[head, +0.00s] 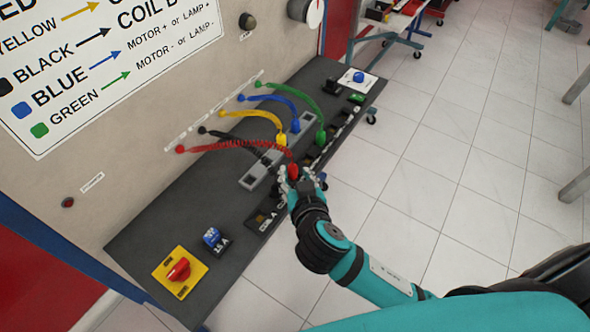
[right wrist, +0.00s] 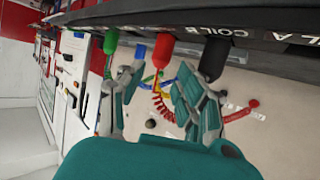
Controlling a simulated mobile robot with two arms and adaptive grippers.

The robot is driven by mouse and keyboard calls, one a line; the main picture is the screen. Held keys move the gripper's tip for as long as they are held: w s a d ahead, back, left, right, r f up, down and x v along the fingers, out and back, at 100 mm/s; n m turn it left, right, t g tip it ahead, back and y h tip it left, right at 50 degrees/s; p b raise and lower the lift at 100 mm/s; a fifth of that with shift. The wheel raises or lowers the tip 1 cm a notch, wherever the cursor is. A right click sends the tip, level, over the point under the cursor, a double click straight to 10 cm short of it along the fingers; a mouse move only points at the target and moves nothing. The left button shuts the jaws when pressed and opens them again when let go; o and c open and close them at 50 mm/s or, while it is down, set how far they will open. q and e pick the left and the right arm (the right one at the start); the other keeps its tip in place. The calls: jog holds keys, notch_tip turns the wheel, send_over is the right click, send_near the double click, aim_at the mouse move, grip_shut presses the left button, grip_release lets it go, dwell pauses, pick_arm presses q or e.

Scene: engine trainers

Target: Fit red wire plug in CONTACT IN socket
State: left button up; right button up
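The red wire plug (head: 292,170) is at the front of the dark panel, at the end of a coiled red wire (head: 240,145). In the right wrist view the red plug (right wrist: 163,50) stands against the panel's edge, between the green and black plugs. My right gripper (head: 299,178) is around it; in the right wrist view its fingers (right wrist: 160,80) are spread on either side, with gaps to the plug. The CONTACT IN label cannot be read, so I cannot tell which socket the plug is at or how deep it sits. My left gripper is out of view.
Black, yellow, blue and green wires run from the wall to the panel (head: 170,225). The black plug (right wrist: 214,58) and green plug (right wrist: 111,41) flank the red one closely. A yellow block with a red knob (head: 179,270) sits at the near end. The tiled floor at right is open.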

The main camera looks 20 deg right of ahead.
jog(key=shift+s+r, duration=0.4)
jog(key=shift+s, duration=0.2)
jog(key=shift+r+p, duration=0.1)
jog(key=shift+p, duration=0.2)
notch_tip(320, 180, up, 4)
jog(key=p, duration=0.3)
jog(key=shift+p, duration=0.4)
jog(key=shift+o, duration=0.4)
jog(key=o, duration=0.5)
jog(key=shift+v, duration=3.75)
